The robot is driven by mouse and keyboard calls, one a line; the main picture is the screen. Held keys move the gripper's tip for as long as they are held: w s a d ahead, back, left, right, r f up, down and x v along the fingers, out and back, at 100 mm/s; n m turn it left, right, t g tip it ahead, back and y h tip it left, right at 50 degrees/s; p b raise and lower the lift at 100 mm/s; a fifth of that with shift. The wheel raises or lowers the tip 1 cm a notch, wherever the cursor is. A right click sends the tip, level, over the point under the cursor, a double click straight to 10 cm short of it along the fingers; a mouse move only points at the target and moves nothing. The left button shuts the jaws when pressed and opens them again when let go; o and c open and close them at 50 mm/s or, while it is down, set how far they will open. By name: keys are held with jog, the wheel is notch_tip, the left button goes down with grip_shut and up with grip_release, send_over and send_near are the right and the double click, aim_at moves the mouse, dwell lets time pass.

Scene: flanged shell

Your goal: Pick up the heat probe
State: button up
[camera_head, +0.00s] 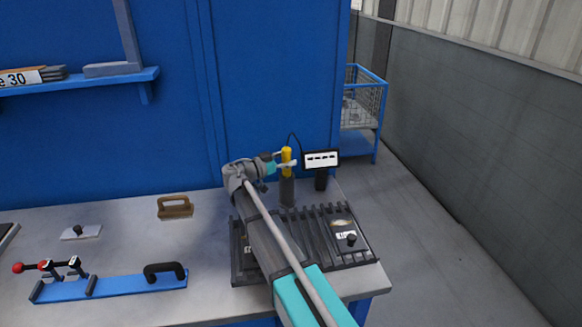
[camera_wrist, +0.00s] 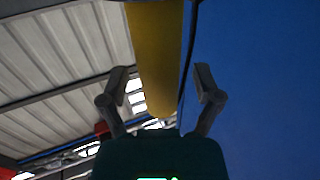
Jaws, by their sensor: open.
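The heat probe, a yellow rod (camera_head: 286,154), stands upright in a dark cylindrical holder (camera_head: 287,192) at the back of the bench in the head view. A thin black cable runs from its top towards a small display. In the wrist view the yellow probe (camera_wrist: 157,50) comes down from the top edge between the two fingers. My gripper (camera_head: 279,162) is at the probe's height, its fingers on either side of it. In the wrist view my gripper (camera_wrist: 161,84) is open, with gaps between both fingers and the probe. The probe's lower end is hidden in the holder.
A display on a dark stand (camera_head: 321,160) is just right of the probe. A dark slatted rack (camera_head: 330,222) lies under my arm. A blue clamp fixture (camera_head: 115,288) and a brown handled block (camera_head: 174,207) lie left. A blue wall (camera_head: 270,80) rises behind.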

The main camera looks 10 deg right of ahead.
grip_shut()
dwell(0.5)
jog(key=shift+r, duration=0.1)
notch_tip(320, 180, up, 10)
jog(key=p, duration=1)
dwell(0.8)
jog(key=shift+d, duration=0.15)
